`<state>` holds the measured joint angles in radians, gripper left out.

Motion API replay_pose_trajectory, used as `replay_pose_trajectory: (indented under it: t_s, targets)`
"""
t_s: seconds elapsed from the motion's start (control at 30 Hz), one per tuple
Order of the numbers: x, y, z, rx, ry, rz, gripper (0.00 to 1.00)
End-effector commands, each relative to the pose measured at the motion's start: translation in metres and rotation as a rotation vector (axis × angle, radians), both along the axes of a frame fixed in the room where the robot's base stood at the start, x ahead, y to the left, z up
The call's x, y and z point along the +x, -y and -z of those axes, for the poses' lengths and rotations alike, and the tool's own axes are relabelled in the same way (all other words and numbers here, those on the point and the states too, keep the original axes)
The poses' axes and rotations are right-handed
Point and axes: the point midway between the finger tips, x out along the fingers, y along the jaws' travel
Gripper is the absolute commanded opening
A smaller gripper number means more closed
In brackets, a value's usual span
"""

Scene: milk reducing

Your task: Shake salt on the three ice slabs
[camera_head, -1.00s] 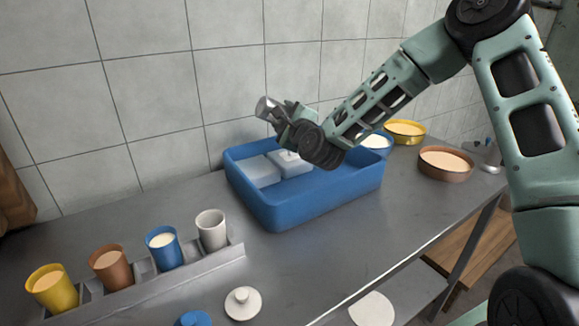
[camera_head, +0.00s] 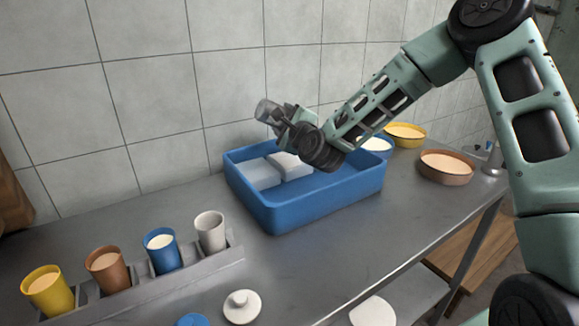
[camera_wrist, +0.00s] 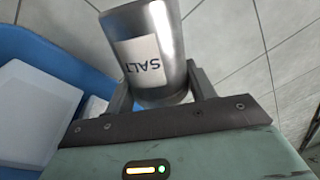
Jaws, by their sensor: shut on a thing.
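My gripper (camera_head: 285,115) is shut on a metal salt shaker (camera_head: 267,111) and holds it in the air above the back of a blue tub. In the wrist view the salt shaker (camera_wrist: 146,40) shows a pale label reading SALT and sits between the two fingers (camera_wrist: 158,92). The blue tub (camera_head: 312,202) stands on the metal counter. Inside it, a white ice slab (camera_head: 258,173) lies at the left and another ice slab (camera_head: 291,166) beside it to the right. A third slab is not clearly seen; my arm hides part of the tub.
A rack (camera_head: 165,287) at the left holds yellow, brown, blue and white cups. A white lid (camera_head: 241,307) and a blue lid lie at the front. Blue, yellow (camera_head: 405,134) and brown (camera_head: 446,167) bowls stand at the right. The tiled wall is close behind the tub.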

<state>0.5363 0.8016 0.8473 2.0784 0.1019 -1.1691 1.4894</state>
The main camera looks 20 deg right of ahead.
Motion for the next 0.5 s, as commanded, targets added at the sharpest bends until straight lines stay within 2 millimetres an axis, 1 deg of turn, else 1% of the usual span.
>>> replay_pose_trajectory:
  t_s: [0.5]
  targets:
    - [-0.004, -0.022, 0.0, 0.0, 0.002, -0.001, 0.25]
